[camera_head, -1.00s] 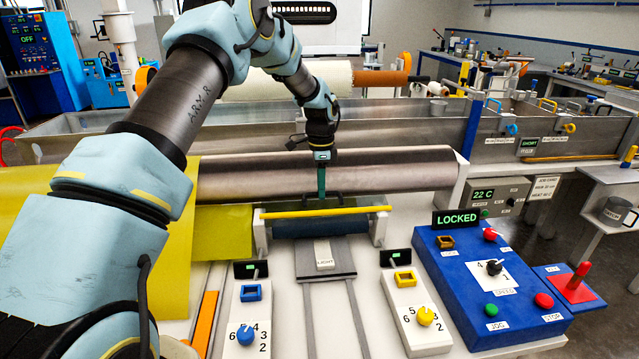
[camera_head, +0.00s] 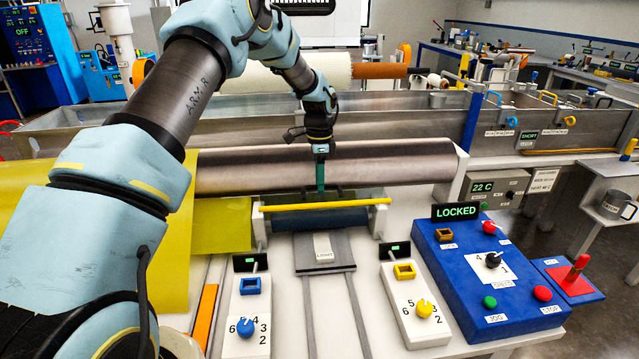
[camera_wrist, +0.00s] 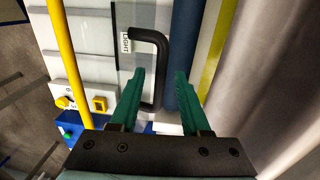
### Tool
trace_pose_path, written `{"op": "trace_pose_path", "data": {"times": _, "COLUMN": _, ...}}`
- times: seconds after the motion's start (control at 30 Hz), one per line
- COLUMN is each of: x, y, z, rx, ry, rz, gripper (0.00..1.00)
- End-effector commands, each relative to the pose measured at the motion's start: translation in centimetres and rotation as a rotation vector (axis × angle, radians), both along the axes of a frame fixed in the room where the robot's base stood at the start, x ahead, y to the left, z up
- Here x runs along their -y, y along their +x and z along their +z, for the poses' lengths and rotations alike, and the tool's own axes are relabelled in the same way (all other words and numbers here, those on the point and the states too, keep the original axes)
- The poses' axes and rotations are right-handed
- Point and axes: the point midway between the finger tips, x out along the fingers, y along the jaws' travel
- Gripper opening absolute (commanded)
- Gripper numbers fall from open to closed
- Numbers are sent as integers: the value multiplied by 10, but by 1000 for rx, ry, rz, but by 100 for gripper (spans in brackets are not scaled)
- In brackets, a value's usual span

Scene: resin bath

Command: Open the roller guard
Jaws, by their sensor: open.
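The roller guard is a clear panel with a yellow bar (camera_head: 325,206) along its front edge, lying closed over a dark blue roller (camera_head: 320,221). In the wrist view the yellow bar (camera_wrist: 68,62) runs at the left, and a black handle (camera_wrist: 161,68) stands on the clear panel. My gripper (camera_head: 320,187) is over the guard, behind the yellow bar. In the wrist view my gripper (camera_wrist: 160,72) is open, pointing at the handle. The handle's long bar appears between the two teal fingers; I cannot tell how deep it sits or whether they touch it.
A large metal roller (camera_head: 330,170) lies just behind the guard. White panels with a blue knob (camera_head: 245,328) and a yellow knob (camera_head: 424,309) stand in front. Yellow sheet (camera_head: 172,240) is at left.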

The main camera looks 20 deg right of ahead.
Motion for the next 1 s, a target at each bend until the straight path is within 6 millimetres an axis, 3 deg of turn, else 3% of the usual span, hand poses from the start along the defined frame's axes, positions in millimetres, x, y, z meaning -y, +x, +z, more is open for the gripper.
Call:
{"op": "trace_pose_path", "data": {"times": 0.17, "x": 1, "y": 2, "z": 11, "rx": 3, "ry": -2, "rz": 0, "gripper": 47}}
{"op": "trace_pose_path", "data": {"times": 0.6, "x": 3, "y": 8, "z": 90, "rx": 2, "ry": -3, "rz": 0, "gripper": 47}}
{"op": "trace_pose_path", "data": {"times": 0.8, "x": 2, "y": 9, "z": 106, "rx": 0, "ry": 0, "rz": 0, "gripper": 47}}
{"op": "trace_pose_path", "data": {"times": 1.0, "x": 2, "y": 9, "z": 107, "rx": -1, "ry": 0, "rz": 0, "gripper": 47}}
